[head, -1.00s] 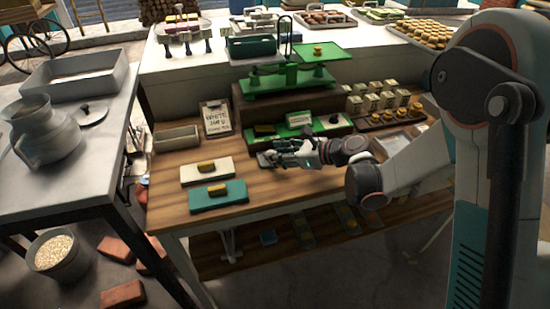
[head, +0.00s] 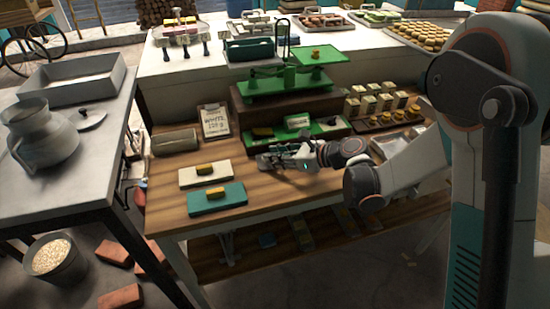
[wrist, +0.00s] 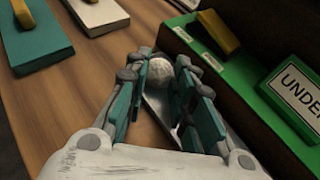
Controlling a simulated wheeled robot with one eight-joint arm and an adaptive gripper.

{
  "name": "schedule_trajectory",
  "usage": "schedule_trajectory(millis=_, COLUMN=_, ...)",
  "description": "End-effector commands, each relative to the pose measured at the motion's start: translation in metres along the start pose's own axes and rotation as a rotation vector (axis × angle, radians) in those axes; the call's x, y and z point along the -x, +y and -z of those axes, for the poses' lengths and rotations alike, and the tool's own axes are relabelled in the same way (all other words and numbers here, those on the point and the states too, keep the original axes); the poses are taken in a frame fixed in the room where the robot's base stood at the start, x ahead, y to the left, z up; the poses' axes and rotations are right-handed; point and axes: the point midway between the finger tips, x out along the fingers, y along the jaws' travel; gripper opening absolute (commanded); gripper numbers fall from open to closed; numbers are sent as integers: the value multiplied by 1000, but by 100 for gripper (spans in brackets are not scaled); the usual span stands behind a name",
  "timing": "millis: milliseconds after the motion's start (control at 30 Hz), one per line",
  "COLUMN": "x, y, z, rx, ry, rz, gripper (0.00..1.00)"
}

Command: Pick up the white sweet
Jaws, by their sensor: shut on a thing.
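The white sweet (wrist: 160,70) is a pale round ball at the fingertips of my gripper (wrist: 156,76) in the wrist view. A finger stands on each side of it, and the gripper is shut on it. A narrow grey metal tray (wrist: 157,106) lies below, partly hidden by the fingers. In the head view my gripper (head: 268,160) is low over the wooden table, in front of the green rack. The sweet is too small to make out there.
The green rack (wrist: 195,60) with a yellow-handled block and an "UNDER" label stands close on the right. White (head: 206,176) and teal (head: 217,198) blocks with yellow handles lie left. A green balance scale (head: 288,84) and a clipboard (head: 214,121) stand behind.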

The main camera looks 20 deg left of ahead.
Motion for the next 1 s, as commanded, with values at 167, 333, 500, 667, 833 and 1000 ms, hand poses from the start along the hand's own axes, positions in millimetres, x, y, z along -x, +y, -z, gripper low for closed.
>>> schedule_trajectory(millis=167, x=2, y=-1, z=-1, rx=11, ry=17, rz=3, gripper=3)
schedule_trajectory(millis=333, x=13, y=-1, z=-24, rx=9, ry=15, rz=3, gripper=0)
schedule_trajectory(millis=500, x=32, y=0, z=-64, rx=7, ry=13, rz=2, gripper=0)
schedule_trajectory(millis=667, x=52, y=1, z=-106, rx=7, ry=12, rz=2, gripper=0)
schedule_trajectory(millis=833, x=69, y=1, z=-142, rx=6, ry=12, rz=2, gripper=0)
schedule_trajectory(millis=1000, x=79, y=1, z=-166, rx=6, ry=11, rz=2, gripper=0)
